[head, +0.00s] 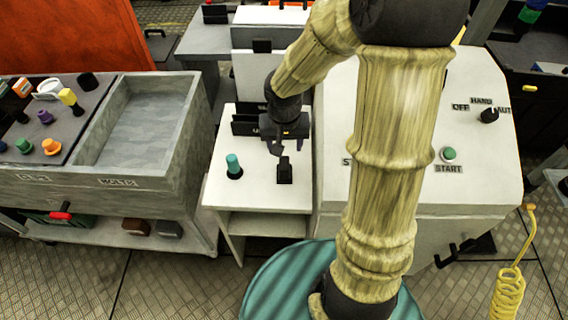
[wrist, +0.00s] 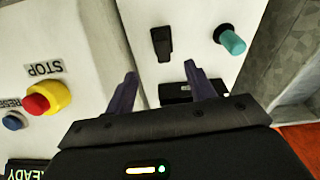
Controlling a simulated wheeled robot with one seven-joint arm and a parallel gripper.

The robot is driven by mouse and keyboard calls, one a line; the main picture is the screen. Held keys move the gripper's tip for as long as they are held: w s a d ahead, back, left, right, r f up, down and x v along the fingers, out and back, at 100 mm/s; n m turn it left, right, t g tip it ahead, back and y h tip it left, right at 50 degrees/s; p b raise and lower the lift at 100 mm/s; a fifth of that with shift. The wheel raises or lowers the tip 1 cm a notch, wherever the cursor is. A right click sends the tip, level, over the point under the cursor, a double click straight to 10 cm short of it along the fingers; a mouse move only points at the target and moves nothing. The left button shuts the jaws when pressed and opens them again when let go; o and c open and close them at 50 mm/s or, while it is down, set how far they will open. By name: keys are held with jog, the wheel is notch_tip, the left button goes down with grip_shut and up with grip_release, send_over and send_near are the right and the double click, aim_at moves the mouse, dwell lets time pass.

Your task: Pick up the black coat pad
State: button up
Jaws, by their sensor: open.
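A small black piece (head: 285,172), which looks like the black coat pad, stands on the small white table (head: 262,193). It also shows in the wrist view (wrist: 162,43), beyond my fingertips and roughly in line with the gap between them. My gripper (head: 276,148) points down over the table, just behind the black piece in the head view. In the wrist view my gripper (wrist: 160,70) has its two fingers apart with nothing between them. A black labelled box (wrist: 178,92) is partly hidden behind my right finger.
A teal-topped knob (head: 233,163) stands left of the black piece. A grey tray bench (head: 190,150) borders the table on the left. A white control console (head: 470,165) stands on the right. Its red and yellow stop button (wrist: 38,102) shows in the wrist view.

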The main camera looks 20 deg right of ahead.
aim_at(284, 163)
jog(key=shift+w+a+r+m, duration=0.1)
jog(key=shift+w+m, duration=0.1)
jog(key=shift+w, duration=0.25)
jog(key=shift+w+a+r+m, duration=0.1)
jog(key=shift+w+m, duration=0.1)
jog(key=shift+w, duration=0.25)
jog(key=f, duration=0.4)
jog(key=w+f+b, duration=0.1)
jog(key=f, duration=0.6)
jog(key=shift+w+d+f+b, duration=0.3)
jog(key=shift+w+f+b, duration=0.05)
jog(key=shift+f, duration=0.2)
jog(key=shift+w+d+f, duration=0.15)
jog(key=shift+w+f, duration=0.05)
jog(key=shift+f, duration=0.65)
jog(key=shift+w+d+f, duration=0.2)
jog(key=shift+f, duration=0.65)
jog(key=shift+w+d+f, duration=0.15)
jog(key=shift+w+f, duration=0.05)
jog(key=shift+f, duration=0.65)
